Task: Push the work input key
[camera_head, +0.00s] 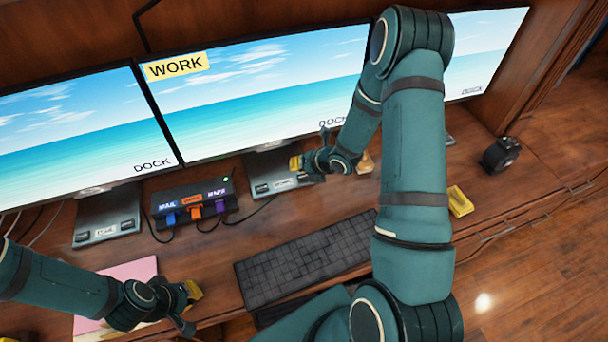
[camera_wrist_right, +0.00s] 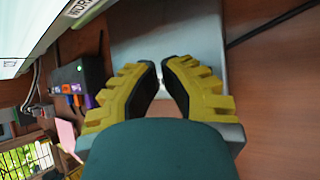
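The middle monitor (camera_head: 270,105) carries a yellow WORK label (camera_head: 177,66) at its top left and a DOCK label on screen. Its grey stand base (camera_head: 264,169) has two small dark keys (camera_head: 262,188) at the front and a label too small to read. My right gripper (camera_head: 294,163) is over the right part of this base, close to the keys; contact cannot be told. In the right wrist view its yellow fingers (camera_wrist_right: 160,72) nearly meet at the tips, with nothing between them, above the grey base (camera_wrist_right: 165,28); the keys are hidden there. My left gripper (camera_head: 190,305) is low beside the pink paper.
A black switch box (camera_head: 192,190) with blue, orange and purple tabs stands left of the base. A black keyboard (camera_head: 305,260) lies in front. The left monitor's base (camera_head: 107,212) also has keys. A yellow block (camera_head: 459,201) and a black tape dispenser (camera_head: 500,154) are at right.

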